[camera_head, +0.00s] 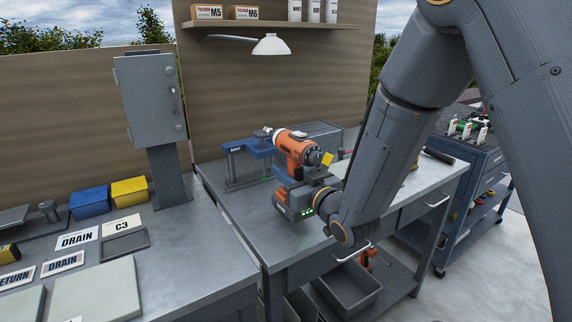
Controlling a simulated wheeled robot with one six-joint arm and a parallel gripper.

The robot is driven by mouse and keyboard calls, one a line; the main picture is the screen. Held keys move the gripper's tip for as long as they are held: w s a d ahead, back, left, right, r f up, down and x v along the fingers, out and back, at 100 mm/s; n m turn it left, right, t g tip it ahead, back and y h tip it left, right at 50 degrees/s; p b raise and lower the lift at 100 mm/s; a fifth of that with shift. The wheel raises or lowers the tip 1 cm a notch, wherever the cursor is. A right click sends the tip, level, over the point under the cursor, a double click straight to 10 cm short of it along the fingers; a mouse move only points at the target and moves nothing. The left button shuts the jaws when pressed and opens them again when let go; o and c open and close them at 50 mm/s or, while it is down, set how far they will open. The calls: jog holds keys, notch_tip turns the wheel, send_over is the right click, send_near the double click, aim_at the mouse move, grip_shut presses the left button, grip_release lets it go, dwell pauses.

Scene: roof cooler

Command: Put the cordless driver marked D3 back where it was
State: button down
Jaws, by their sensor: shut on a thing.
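The cordless driver (296,147) is orange and dark grey, with a battery pack (293,203) at its foot showing small green lights. It is held roughly upright over the right-hand workbench. My gripper (297,176) is shut on its handle, reaching in from the right. The fingers are partly hidden by the wrist and the driver. A small yellow tag (327,159) shows beside the driver; any marking on it is too small to read. I cannot tell whether the battery foot touches the bench top (240,215).
The left bench holds blue (90,202) and yellow (129,191) bins, label plates and a grey tray (125,245). A grey cabinet (150,95) stands on a post. A lamp (271,45) hangs below the shelf. A tool cart (480,175) is at right.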

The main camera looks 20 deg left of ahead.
jog(key=shift+f, duration=1.45)
jog(key=shift+f, duration=0.1)
jog(key=c, duration=1.9)
grip_release()
jog(key=shift+f, duration=0.2)
jog(key=o, duration=0.5)
jog(key=shift+c, duration=0.2)
jog(key=shift+r, duration=0.1)
jog(key=shift+s+d+r, duration=0.1)
jog(key=b+v, duration=0.2)
jog(key=v, duration=0.9)
jog(key=shift+s+d, duration=0.3)
